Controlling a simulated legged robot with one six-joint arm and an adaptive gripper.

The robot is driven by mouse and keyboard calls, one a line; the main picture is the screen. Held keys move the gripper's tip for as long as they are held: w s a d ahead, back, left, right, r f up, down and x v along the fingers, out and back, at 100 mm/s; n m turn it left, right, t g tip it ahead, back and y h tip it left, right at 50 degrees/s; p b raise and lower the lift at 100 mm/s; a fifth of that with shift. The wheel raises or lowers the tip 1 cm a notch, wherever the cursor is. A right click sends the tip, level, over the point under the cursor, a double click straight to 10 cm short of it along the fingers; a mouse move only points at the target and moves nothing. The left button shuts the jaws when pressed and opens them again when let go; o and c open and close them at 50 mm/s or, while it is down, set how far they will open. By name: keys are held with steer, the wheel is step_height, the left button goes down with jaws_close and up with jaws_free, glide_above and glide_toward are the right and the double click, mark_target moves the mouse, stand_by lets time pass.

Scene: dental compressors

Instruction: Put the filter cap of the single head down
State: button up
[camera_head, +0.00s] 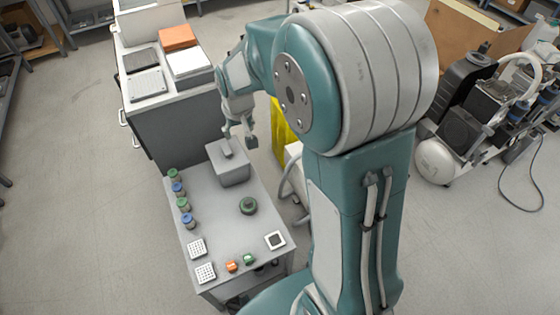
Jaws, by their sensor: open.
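My gripper (239,138) is open above a grey box (229,172) at the far end of the grey table (215,235). A small grey piece (226,149) shows at the top of the box below the fingers. It is too small to tell whether it is the filter cap or whether a finger touches it. A dark green round part (248,206) lies on the table, apart from the gripper. I cannot make out which compressor is the single head one.
Several green and blue-topped small jars (182,204) line the table's left edge. White perforated squares (196,248), an orange piece (232,266) and a framed square (274,240) lie nearer. A cabinet (170,115) stands behind. Compressor equipment (465,130) stands at right. The table's middle is mostly clear.

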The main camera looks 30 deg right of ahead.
steer(key=s+r+t, duration=0.1)
steer(key=s+r, duration=0.5)
steer(key=s, duration=0.5)
steer(key=s+r+t, duration=0.1)
steer(key=s+r, duration=0.6)
steer(key=s, duration=0.5)
steer(key=shift+s+r+t, duration=0.2)
steer(key=shift+r+t, duration=0.05)
steer(key=shift+t, duration=0.15)
